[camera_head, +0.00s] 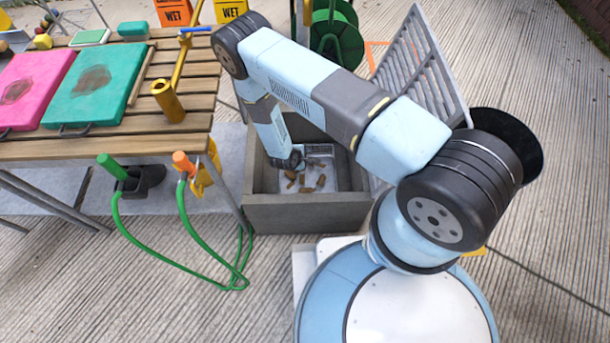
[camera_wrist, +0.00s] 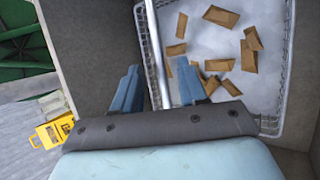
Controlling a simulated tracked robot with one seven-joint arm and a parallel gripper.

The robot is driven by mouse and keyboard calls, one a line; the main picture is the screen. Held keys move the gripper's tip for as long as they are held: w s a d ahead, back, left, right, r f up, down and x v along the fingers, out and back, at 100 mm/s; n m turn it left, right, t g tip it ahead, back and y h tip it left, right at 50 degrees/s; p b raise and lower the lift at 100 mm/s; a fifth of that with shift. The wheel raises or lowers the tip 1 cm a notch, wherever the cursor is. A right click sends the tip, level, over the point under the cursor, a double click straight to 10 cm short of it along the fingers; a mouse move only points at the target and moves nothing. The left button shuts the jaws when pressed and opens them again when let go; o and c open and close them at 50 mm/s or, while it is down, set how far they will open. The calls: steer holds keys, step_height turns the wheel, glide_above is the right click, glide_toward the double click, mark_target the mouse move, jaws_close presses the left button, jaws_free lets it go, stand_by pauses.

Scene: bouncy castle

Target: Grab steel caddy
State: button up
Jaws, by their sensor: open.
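The steel caddy is a wire-mesh basket (camera_wrist: 283,75) with brown pieces on its pale floor. In the head view the caddy (camera_head: 320,150) sits inside a grey concrete basin, partly hidden by my arm. In the wrist view a bright steel bar (camera_wrist: 152,45) runs along its left side. My gripper (camera_wrist: 157,82) is open, with one blue finger on each side of this bar; I cannot tell whether either finger touches it. In the head view my gripper (camera_head: 297,162) reaches down into the basin at the caddy's left.
The concrete basin (camera_head: 290,217) has high walls close around my gripper. A slatted wooden table (camera_head: 100,148) stands left, with a green hose (camera_head: 150,262) hanging at its side. A grey grate (camera_head: 415,70) leans at the right. A green reel (camera_head: 333,30) stands behind.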

steer(key=x, duration=0.3)
steer(key=shift+w+a+f, duration=0.15)
steer(key=shift+w+f, duration=0.05)
steer(key=shift+f, duration=0.3)
steer(key=shift+w+d+f, duration=0.25)
steer(key=shift+w+f, duration=0.15)
steer(key=shift+f, duration=0.1)
jaws_close()
